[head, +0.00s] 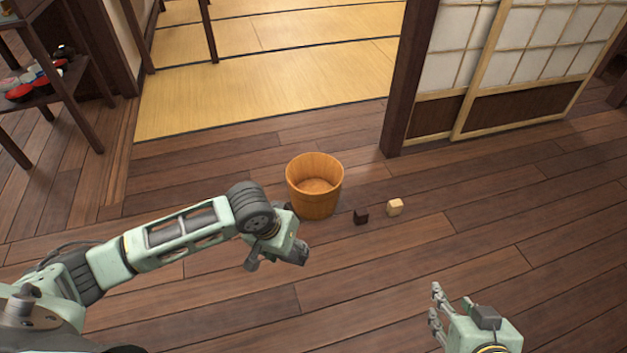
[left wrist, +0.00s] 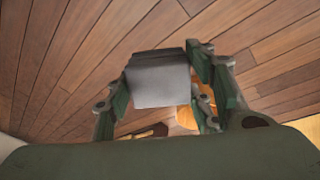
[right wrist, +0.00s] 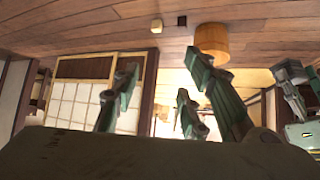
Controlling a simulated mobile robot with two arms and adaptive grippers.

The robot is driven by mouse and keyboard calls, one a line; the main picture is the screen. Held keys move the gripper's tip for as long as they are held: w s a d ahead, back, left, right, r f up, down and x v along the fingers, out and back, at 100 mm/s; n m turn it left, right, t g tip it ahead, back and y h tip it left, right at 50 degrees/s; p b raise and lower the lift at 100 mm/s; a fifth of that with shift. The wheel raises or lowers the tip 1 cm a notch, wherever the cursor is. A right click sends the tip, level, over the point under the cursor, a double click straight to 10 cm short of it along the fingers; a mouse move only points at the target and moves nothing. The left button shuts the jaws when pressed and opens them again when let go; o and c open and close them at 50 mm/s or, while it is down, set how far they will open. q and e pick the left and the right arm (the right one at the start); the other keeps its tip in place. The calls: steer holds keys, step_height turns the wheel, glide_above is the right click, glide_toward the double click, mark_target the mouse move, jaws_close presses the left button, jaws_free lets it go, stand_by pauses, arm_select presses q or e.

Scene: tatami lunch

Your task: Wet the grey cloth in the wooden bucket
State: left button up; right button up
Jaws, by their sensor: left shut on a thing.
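The wooden bucket (head: 314,205) stands upright on the plank floor in the middle of the head view, and its inside shows light wood. It also shows in the right wrist view (right wrist: 212,40) and partly behind a finger in the left wrist view (left wrist: 186,119). My left gripper (head: 278,258) is just left of and nearer than the bucket, outside its rim. It is shut on the grey cloth (left wrist: 160,85), a folded grey block between its fingers. My right gripper (head: 436,312) is open and empty at the lower right, well apart from the bucket.
A small dark block (head: 361,217) and a pale block (head: 395,207) lie on the floor right of the bucket. A dark shelf (head: 60,90) with dishes stands at the left. A wooden post and sliding screens (head: 500,60) are behind. Floor at the right is clear.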

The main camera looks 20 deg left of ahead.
mark_target(290, 259)
arm_select(q)
steer(key=shift+f+b, duration=0.4)
steer(key=shift+f, duration=1)
steer(key=shift+f+b, duration=0.35)
steer(key=shift+f, duration=0.9)
arm_select(e)
steer(key=shift+w+a+r+t+y, duration=1.25)
steer(key=shift+w+r+t, duration=1.9)
steer(key=shift+r, duration=1.65)
arm_select(q)
step_height(290, 259, down, 12)
steer(key=b, duration=0.4)
steer(key=shift+r, duration=0.25)
arm_select(e)
steer(key=s+a+r+t+y, duration=0.1)
steer(key=r+t, duration=0.3)
steer(key=r, duration=0.4)
steer(key=s+r+t+y, duration=0.1)
steer(key=s+r+t, duration=0.1)
steer(key=r+t, duration=0.3)
steer(key=shift+s+a+r+n+y, duration=0.3)
steer(key=shift+s+a+r+y, duration=0.1)
steer(key=shift+r, duration=1.3)
steer(key=shift+t, duration=0.25)
